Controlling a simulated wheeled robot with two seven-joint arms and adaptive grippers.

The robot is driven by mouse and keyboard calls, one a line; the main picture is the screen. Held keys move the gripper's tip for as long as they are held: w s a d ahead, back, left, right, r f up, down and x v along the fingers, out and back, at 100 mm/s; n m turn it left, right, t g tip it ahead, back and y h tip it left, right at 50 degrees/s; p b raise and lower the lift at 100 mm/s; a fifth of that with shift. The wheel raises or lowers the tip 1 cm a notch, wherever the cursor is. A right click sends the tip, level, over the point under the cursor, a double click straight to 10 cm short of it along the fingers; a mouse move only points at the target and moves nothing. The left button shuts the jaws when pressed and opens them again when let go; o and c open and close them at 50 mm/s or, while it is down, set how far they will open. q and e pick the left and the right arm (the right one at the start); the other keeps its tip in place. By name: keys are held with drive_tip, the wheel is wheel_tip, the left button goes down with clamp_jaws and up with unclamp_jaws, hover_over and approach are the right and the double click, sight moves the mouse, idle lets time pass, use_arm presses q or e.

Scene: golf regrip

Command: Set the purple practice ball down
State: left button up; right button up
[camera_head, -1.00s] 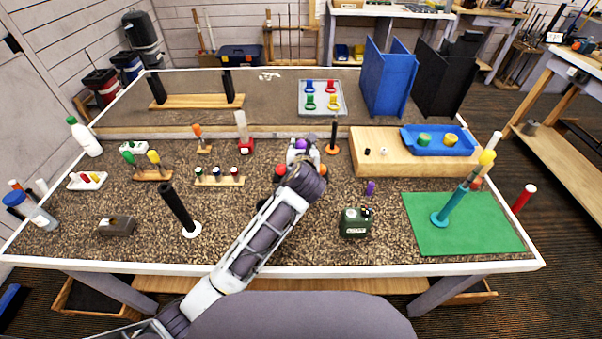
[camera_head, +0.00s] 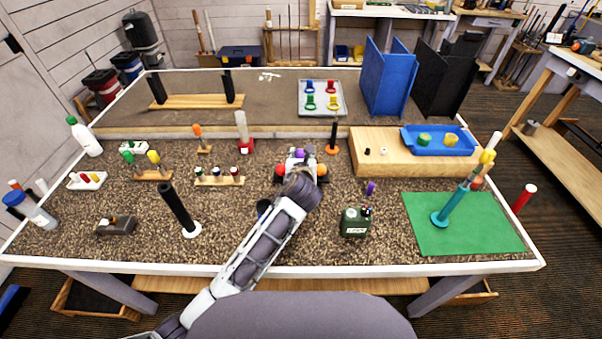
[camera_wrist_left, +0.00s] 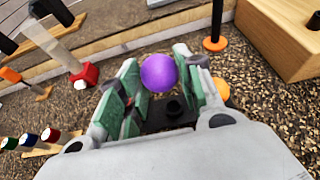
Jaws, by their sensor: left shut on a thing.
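The purple practice ball (camera_wrist_left: 158,73) sits between the two green-padded fingers of my left gripper (camera_wrist_left: 155,86) in the left wrist view. The gripper is shut on it. In the head view a little of the purple ball (camera_head: 299,153) shows past my left gripper (camera_head: 300,158), over the middle of the table. A red ball (camera_head: 281,170) and an orange ball (camera_head: 322,170) lie either side of the gripper. The orange ball also shows in the wrist view (camera_wrist_left: 222,90), partly hidden by a finger. What lies directly under the purple ball is mostly hidden. My right gripper is out of view.
An upright black grip on an orange base (camera_head: 333,137) stands just behind right, and a red-based clear post (camera_head: 243,133) behind left. A wooden block (camera_head: 375,165) lies right. A green box (camera_head: 354,222) and small purple item (camera_head: 370,188) are nearer. Speckled table (camera_head: 240,215) is bare front-left.

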use_arm(q)
drive_tip(key=shift+f, duration=1)
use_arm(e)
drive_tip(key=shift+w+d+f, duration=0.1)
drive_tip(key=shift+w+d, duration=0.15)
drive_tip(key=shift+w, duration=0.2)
use_arm(q)
wheel_tip(320, 180, down, 2)
drive_tip(key=shift+f, duration=0.25)
drive_tip(key=shift+f+p, duration=0.45)
drive_tip(key=shift+f, duration=0.55)
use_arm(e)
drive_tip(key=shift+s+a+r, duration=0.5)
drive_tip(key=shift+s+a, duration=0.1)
use_arm(q)
drive_tip(key=shift+f, duration=0.15)
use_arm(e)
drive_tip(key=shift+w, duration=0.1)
